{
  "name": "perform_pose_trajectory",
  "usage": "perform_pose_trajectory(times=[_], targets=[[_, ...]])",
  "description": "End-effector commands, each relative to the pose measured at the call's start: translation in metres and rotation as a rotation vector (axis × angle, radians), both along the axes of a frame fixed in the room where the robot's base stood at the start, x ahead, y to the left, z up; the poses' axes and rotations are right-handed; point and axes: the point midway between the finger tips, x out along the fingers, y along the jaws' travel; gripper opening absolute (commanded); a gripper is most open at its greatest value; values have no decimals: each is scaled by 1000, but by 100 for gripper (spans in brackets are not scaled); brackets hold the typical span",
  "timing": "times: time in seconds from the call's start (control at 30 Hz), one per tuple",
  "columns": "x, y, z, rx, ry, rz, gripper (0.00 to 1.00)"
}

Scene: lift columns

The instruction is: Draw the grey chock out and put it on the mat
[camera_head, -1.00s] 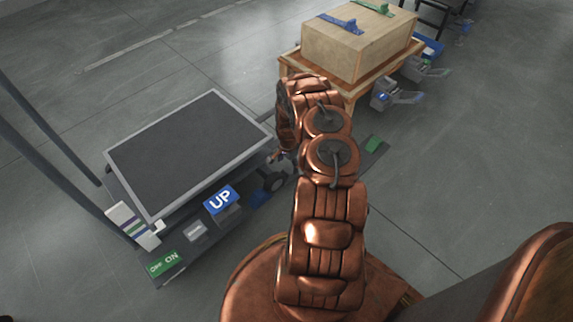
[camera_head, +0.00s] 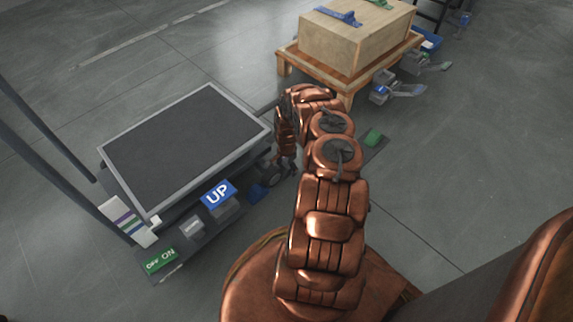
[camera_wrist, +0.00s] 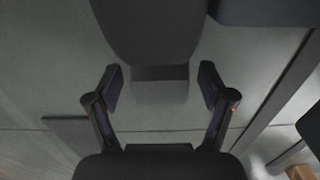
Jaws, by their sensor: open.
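In the wrist view a grey block, which looks like the chock (camera_wrist: 160,90), lies between my fingertips, below a dark rounded shape (camera_wrist: 150,28) that looks like a wheel. My gripper (camera_wrist: 160,78) is open, with one finger on each side of the block and visible gaps beside it. In the head view my gripper is small and partly hidden by my arm, beside a dark wheel (camera_head: 271,172) at the lift platform's right corner. The chock is not clear there. I cannot tell which surface is the mat.
A lift platform (camera_head: 185,140) with a dark top and grey rim stands at left. A blue UP pedal (camera_head: 218,193) and a green OFF/ON pedal (camera_head: 160,261) lie along its front. A wooden box (camera_head: 357,38) stands on a wooden table at back right. Open floor lies between.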

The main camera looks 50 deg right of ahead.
Motion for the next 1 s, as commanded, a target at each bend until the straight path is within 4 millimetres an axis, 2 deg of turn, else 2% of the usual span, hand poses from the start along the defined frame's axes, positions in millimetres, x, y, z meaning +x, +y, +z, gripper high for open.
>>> perform_pose_trajectory(times=[0.13, 0.5, 1.0], targets=[[1, 1, -10, 1, -1, 0, 81], [0, 0, -12, 1, 0, 0, 80], [0, 0, -12, 1, 0, 0, 28]])
